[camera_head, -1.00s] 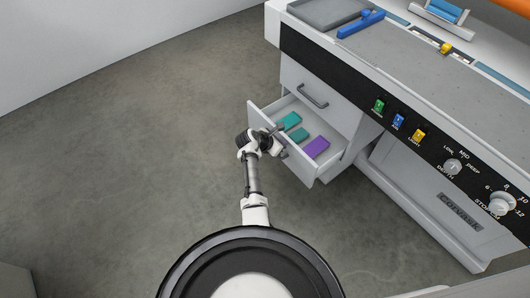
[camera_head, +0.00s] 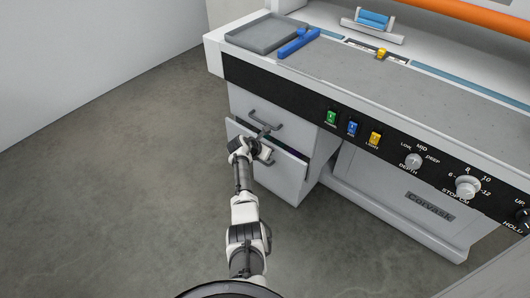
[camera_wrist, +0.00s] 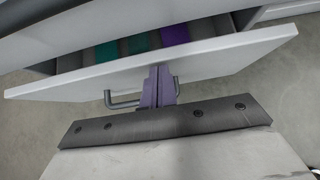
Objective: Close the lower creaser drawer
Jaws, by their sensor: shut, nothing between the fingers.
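The lower creaser drawer (camera_head: 284,173) is open by only a small gap, under the upper drawer. In the wrist view its white front panel (camera_wrist: 225,56) crosses the picture, with teal (camera_wrist: 140,43) and purple (camera_wrist: 175,34) items visible inside. Its grey bar handle (camera_wrist: 122,102) shows below the panel's top edge. My gripper (camera_head: 262,146) is at the drawer front; in the wrist view its shut fingers (camera_wrist: 157,88) are at the panel by the handle, with nothing between them. Whether they touch the panel is hard to tell.
The upper drawer, with its grey handle (camera_head: 265,121), is closed above. Green (camera_head: 331,117), blue (camera_head: 353,128) and yellow (camera_head: 375,139) switches and a depth knob (camera_head: 413,160) line the black panel. A grey tray (camera_head: 262,36) sits on top. The floor to the left is clear.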

